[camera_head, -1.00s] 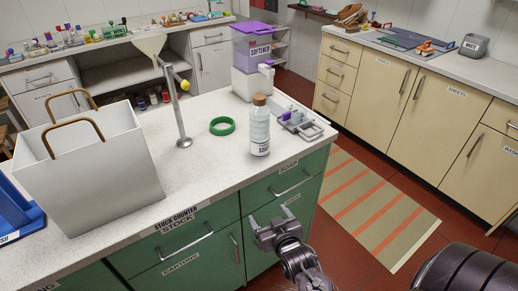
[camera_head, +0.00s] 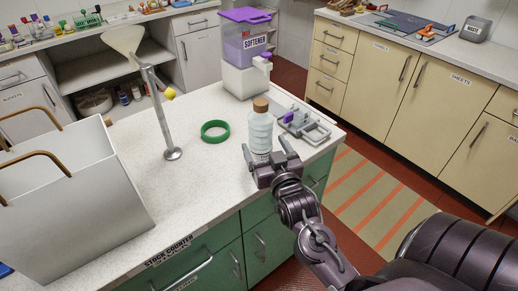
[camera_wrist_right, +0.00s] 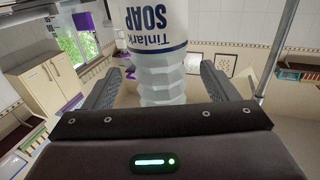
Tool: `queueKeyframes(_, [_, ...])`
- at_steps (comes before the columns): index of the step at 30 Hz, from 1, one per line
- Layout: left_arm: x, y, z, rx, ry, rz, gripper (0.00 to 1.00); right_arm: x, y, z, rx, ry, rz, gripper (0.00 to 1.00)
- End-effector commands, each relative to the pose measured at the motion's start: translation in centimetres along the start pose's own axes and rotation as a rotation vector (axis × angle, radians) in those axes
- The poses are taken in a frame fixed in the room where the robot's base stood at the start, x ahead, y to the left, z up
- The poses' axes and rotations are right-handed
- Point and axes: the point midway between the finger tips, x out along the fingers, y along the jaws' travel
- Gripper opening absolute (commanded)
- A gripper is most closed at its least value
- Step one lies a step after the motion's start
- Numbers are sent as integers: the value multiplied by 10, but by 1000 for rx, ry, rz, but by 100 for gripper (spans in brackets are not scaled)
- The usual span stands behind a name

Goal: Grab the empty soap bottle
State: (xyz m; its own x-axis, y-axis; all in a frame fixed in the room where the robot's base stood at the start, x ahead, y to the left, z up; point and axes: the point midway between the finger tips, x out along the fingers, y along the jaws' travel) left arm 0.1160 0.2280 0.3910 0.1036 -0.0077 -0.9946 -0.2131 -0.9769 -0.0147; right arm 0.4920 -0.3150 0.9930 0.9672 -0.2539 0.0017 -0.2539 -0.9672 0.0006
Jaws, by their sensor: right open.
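The soap bottle (camera_head: 261,130) is clear and pale with a brown cap and stands upright near the front edge of the counter. In the right wrist view its label (camera_wrist_right: 150,22) reads "Tinlark SOAP" upside down. My right gripper (camera_head: 268,150) is open at the bottle's lower part, its fingers to either side. In the right wrist view the bottle stands between the open fingers (camera_wrist_right: 158,92), with gaps visible on both sides. The lower part of the bottle is partly hidden by the gripper in the head view. My left gripper is not in view.
A green ring (camera_head: 215,131) and a metal stand (camera_head: 160,110) with a funnel are left of the bottle. A grey clamp-like fixture (camera_head: 303,124) is close on its right. The softener dispenser (camera_head: 246,52) stands behind. A white bag (camera_head: 75,195) occupies the left.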

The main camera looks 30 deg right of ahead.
Motion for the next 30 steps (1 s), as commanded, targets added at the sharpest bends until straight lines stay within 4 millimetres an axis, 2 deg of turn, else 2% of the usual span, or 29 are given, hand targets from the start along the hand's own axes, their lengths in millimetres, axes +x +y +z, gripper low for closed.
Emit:
queueKeyframes(3, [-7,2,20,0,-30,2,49,13,0,-3,-1,2,0,80])
queueKeyframes(6, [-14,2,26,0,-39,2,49,28,1,-4,-1,1,1,80])
queueKeyframes(12, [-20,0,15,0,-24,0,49,53,1,-2,-1,0,1,80])
queueKeyframes(17, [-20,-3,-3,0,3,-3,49,57,1,0,0,-1,0,80])
queueKeyframes(21, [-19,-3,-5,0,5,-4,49,57,1,0,0,-1,0,78])
queueKeyframes(30, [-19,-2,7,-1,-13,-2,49,57,1,0,0,-1,0,39])
